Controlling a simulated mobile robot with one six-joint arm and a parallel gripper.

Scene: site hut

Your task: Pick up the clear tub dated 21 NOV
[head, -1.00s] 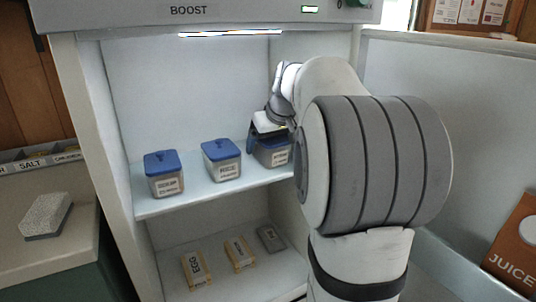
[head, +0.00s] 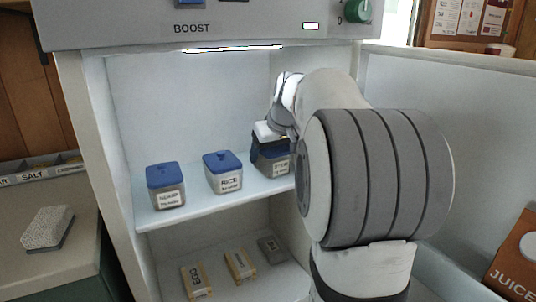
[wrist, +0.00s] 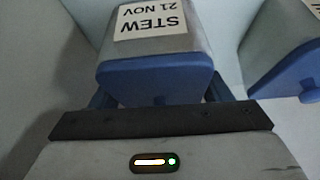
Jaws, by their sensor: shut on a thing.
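The clear tub labelled STEW 21 NOV, with a blue lid, is in the wrist view (wrist: 155,50), its label turned upside down. In the head view it is the rightmost tub (head: 277,166) on the upper shelf, partly hidden by my arm. My gripper (wrist: 160,90) is shut on it, with a finger at each side of the blue lid. In the head view my gripper (head: 270,143) comes down on the tub from above. The tub looks upright. I cannot tell whether its base touches the shelf.
A RICE tub (head: 224,176) and a SOUP tub (head: 166,188) stand to the left on the upper shelf (head: 205,204). RICE is the near neighbour. Several small packs, including an EGG pack (head: 196,282), lie on the lower shelf. Cabinet walls stand close on both sides.

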